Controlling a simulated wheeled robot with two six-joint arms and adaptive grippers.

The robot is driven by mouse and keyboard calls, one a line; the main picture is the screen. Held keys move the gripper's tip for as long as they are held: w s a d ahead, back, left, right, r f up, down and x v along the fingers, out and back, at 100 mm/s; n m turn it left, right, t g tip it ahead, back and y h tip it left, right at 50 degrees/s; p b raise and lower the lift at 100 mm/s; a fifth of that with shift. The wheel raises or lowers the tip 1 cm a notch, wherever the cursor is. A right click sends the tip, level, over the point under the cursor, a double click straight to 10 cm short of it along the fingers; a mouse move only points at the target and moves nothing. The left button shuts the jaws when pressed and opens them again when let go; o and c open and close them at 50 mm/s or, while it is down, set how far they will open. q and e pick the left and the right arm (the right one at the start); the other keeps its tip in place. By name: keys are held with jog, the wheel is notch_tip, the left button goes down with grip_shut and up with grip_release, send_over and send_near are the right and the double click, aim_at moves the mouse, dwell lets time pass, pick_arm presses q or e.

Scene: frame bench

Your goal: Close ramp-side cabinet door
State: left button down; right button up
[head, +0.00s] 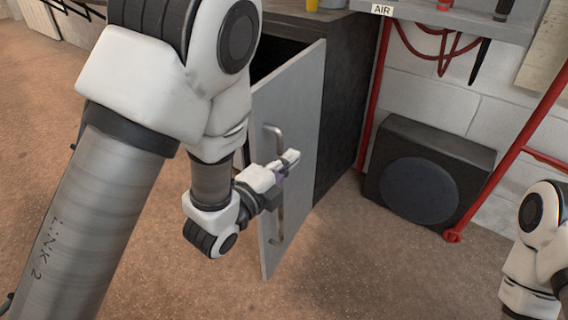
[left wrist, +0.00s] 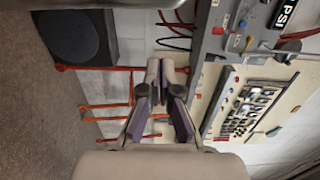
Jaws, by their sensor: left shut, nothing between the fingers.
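The grey cabinet door (head: 305,110) stands partly open in the head view, swung out from the dark cabinet (head: 345,95). It has a long vertical metal handle (head: 279,222). My left gripper (head: 290,160) is at the outer face of the door, beside the handle and overlapping it in the picture. Whether it touches the door or handle I cannot tell. In the left wrist view the left gripper (left wrist: 167,75) is shut with nothing between its fingers, and the door does not show there. Part of my right arm shows at the right edge; its gripper is out of view.
A black speaker-like box (head: 425,175) stands on the floor right of the cabinet, by the white block wall. Red tubing (head: 520,150) rises at the right. A grey shelf (head: 465,25) with red hoses hangs above. The brown floor (head: 370,270) in front is clear.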

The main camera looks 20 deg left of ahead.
pick_arm(q)
jog(key=w, duration=0.1)
jog(key=w+a, duration=0.1)
jog(key=w, duration=0.1)
jog(key=w+a, duration=0.1)
jog(key=shift+w+a, duration=0.2)
jog(key=shift+w, duration=0.15)
jog(key=shift+a, duration=0.1)
